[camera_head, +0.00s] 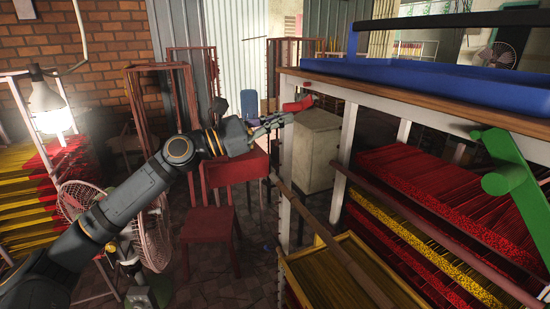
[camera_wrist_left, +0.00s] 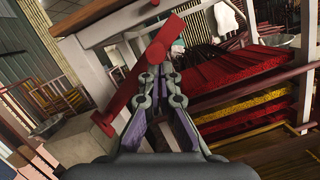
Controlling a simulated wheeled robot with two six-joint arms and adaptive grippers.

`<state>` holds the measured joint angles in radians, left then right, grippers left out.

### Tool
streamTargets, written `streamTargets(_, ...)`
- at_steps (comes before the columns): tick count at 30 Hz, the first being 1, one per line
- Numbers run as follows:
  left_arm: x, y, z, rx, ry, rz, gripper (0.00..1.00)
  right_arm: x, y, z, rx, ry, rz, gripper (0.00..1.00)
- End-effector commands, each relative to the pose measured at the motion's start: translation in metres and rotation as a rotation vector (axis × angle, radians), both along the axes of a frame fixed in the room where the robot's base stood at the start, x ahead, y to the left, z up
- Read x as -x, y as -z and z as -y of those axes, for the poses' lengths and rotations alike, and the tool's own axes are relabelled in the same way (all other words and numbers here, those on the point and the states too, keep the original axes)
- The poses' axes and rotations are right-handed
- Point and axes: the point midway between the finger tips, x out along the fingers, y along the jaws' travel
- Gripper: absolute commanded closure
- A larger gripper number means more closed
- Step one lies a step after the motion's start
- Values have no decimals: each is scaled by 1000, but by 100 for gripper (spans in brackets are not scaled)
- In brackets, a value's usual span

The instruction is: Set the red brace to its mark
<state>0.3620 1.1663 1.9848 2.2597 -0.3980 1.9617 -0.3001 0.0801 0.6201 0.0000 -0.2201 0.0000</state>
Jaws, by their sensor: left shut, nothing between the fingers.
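The red brace (camera_head: 298,104) shows small in the head view, at the left end of the wooden-topped rack. In the left wrist view the red brace (camera_wrist_left: 164,40) is a slanted bar with a crosspiece at its lower left end, beside a white post. My left gripper (camera_head: 286,117) is shut and empty, with its tips close to the brace. No mark for the brace can be made out. My right gripper is out of view.
A blue tray (camera_head: 420,75) lies on the rack's wooden top (camera_head: 400,96). A green brace (camera_head: 505,165) is at the rack's right. Red and yellow incense bundles (camera_head: 450,190) fill the shelves below. A red chair (camera_head: 208,222) and a fan (camera_head: 150,235) stand at the left.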

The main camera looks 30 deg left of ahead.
Motion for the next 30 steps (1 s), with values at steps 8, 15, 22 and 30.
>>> streamTargets(8, -3, -16, -4, 0, 0, 3, 100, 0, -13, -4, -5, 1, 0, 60)
streamTargets(15, -5, -19, -6, -2, 2, 2, 100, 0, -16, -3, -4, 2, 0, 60)
streamTargets(22, -5, -19, -6, -1, 2, 3, 100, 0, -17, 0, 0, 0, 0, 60)
streamTargets(30, -5, -19, -6, -1, 2, 3, 100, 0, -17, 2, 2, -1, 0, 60)
